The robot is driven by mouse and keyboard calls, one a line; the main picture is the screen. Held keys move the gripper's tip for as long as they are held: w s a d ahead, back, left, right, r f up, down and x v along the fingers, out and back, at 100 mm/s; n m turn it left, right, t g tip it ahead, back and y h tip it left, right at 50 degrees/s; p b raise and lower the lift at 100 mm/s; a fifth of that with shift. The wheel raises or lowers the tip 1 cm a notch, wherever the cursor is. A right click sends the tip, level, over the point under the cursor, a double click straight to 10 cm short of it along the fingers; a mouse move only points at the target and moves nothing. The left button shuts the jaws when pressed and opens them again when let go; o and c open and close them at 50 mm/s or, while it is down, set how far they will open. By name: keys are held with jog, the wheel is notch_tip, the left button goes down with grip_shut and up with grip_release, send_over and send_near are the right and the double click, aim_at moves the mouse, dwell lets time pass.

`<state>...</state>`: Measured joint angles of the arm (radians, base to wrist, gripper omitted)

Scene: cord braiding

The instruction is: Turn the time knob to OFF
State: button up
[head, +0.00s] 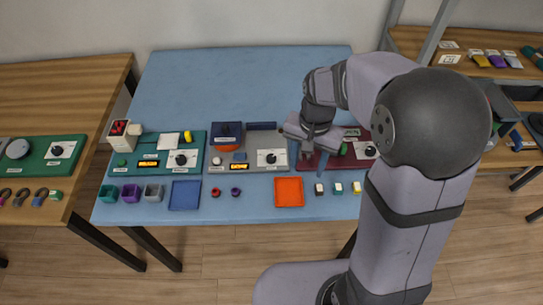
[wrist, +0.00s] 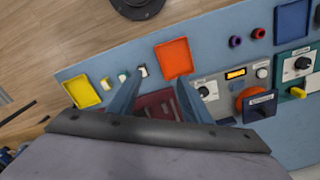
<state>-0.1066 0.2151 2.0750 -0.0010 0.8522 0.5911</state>
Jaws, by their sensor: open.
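Several black knobs on white dial plates show in the head view: on the teal panel (head: 180,158), on the grey panel (head: 270,157), on the maroon panel (head: 370,150) and on the green panel (head: 57,150). Their lettering is too small to read, so I cannot tell which is the time knob or where it points. The wrist view shows the grey panel's knob (wrist: 203,90) just right of my right finger, and the teal panel's knob (wrist: 302,63) farther right. My gripper (head: 309,165) is open and empty above the maroon panel (wrist: 158,104), with its blue fingers (wrist: 157,85) apart.
An orange tray (head: 289,191) and a blue tray (head: 185,195) lie along the blue table's front. Small blocks (head: 338,188) stand before the maroon panel. A red-topped box (head: 120,135) stands at the left. The table's back half (head: 230,85) is clear.

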aim_at(272, 157)
jog(key=w+a+f+m+b, duration=0.1)
jog(key=w+a+f+m, duration=0.1)
jog(key=w+a, duration=0.1)
jog(key=w+a+f+m+b, duration=0.1)
jog(key=w+a+f+m, duration=0.1)
jog(key=w, duration=0.4)
jog(key=w+a+f+m, duration=0.2)
jog(key=w+a+m, duration=0.1)
jog(key=w, duration=0.1)
jog(key=shift+w+a+f+m+b, duration=0.15)
jog(key=shift+w+a+m+b, duration=0.15)
jog(key=shift+a+b, duration=0.1)
jog(key=shift+s+f+p, duration=0.1)
jog(key=shift+f+p, duration=0.9)
jog(key=shift+f, duration=2.65)
jog(key=c, duration=1.1)
